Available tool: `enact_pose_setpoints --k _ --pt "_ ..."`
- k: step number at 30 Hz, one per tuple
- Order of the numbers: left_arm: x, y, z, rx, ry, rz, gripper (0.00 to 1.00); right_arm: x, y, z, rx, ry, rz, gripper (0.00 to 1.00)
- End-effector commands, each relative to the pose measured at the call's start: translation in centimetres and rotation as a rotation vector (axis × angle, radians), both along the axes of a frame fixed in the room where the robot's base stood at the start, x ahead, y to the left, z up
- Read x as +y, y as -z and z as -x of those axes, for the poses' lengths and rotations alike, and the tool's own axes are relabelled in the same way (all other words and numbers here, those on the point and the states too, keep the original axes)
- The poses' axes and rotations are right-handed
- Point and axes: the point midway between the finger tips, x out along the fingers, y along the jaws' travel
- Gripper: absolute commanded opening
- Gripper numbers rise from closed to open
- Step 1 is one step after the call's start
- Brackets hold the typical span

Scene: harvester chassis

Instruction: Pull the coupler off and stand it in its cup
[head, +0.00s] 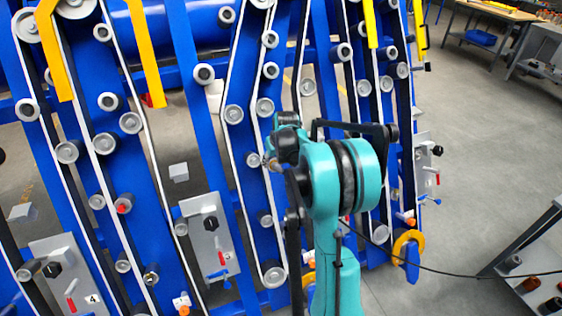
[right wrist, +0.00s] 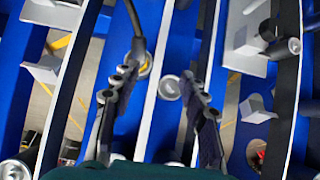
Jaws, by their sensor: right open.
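A black cylindrical plug on a dark cable, likely the coupler (right wrist: 139,48), shows in the right wrist view, upper left of centre, against a ring with a yellow edge. My right gripper (right wrist: 158,88) is open there, with its two dark fingers apart; the plug lies beyond and near the left finger, and I see no grip on it. In the head view my teal right wrist hides most of this spot. A small grey cup-like piece (head: 512,262) stands on the cart at lower right; I cannot tell if it is the coupler's cup. My left gripper is out of view.
The blue chassis (head: 200,80) with belts and many rollers fills the left and middle. Grey panels (head: 208,240) with knobs and red levers stick out from it. A black cable (head: 450,268) runs to the cart (head: 540,230).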

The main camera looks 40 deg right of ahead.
Motion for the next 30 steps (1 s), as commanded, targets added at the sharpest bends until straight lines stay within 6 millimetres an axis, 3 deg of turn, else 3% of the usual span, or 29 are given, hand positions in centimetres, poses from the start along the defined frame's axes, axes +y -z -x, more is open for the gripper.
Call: enact_pose_setpoints --k 1,6,21,30 --pt "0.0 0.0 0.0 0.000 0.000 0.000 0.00 -1.6 1.1 -0.3 0.005 0.012 -0.004 0.44" --pt "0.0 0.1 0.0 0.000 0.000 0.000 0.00 -3.8 3.1 -0.7 0.015 0.024 -0.010 0.44" --pt "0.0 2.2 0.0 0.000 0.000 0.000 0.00 -4.7 9.5 -3.2 0.016 0.025 -0.010 0.44" --pt "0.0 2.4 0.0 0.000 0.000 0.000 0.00 -4.8 10.3 -3.6 0.016 0.024 -0.010 0.44"
